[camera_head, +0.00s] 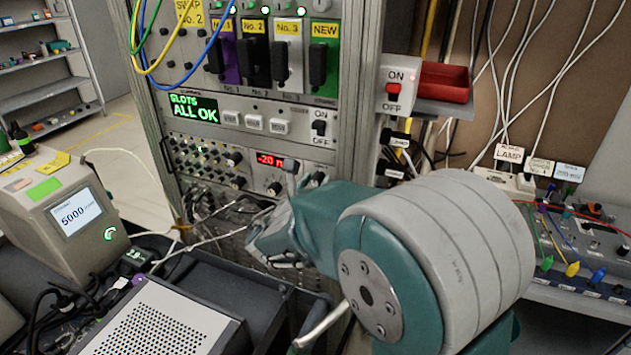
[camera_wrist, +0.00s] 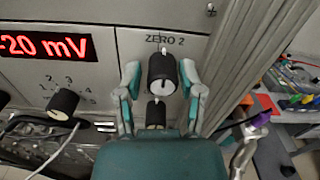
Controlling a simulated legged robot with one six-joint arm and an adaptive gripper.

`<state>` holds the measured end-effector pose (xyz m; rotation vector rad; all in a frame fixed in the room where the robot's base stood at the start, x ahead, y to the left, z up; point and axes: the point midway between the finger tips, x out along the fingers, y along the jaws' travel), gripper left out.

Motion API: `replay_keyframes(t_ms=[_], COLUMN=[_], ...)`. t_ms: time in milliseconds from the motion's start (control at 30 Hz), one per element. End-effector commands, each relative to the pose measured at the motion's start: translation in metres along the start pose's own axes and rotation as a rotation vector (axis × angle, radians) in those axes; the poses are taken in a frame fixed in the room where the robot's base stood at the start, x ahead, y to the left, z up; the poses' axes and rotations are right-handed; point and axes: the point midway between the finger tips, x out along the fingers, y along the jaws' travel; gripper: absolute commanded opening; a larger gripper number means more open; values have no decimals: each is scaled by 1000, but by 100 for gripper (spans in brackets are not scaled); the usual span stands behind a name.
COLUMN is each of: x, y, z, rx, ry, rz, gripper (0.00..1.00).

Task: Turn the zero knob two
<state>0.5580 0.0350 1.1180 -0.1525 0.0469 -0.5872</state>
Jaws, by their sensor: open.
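The black zero knob two (camera_wrist: 161,73) is below the label "ZERO 2" on a grey panel in the wrist view. It has a white mark on its face and a white tick at its top. My gripper (camera_wrist: 159,74) is open, with one teal-tipped finger on each side of the knob. Whether the fingertips touch the knob is unclear. In the head view my gripper (camera_head: 302,180) is at the panel, and its wrist and arm hide much of that area. A red display (camera_wrist: 45,46) left of the knob reads "-20 mV".
A second black knob (camera_wrist: 155,112) sits just below, between my finger bases. A numbered selector knob (camera_wrist: 62,103) is to the left. A metal rack post (camera_wrist: 248,60) stands close on the right. Loose cables (camera_head: 215,240) hang below the panel.

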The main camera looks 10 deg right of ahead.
Motion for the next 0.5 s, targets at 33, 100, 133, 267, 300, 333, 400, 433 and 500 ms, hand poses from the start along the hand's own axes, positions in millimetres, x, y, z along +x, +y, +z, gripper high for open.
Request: replay_keyframes(t_ms=[33, 100, 133, 267, 300, 333, 400, 433, 500], x=[0, 0, 0, 0, 0, 0, 0, 0, 0], y=[0, 0, 0, 0, 0, 0, 0, 0, 1], z=[0, 0, 0, 0, 0, 0, 0, 0, 0], rx=[0, 0, 0, 0, 0, 0, 0, 1, 5], ry=[0, 0, 0, 0, 0, 0, 0, -1, -1], rz=[0, 0, 0, 1, 1, 1, 2, 2, 2], gripper=[50, 50, 45, 0, 0, 0, 0, 0, 0])
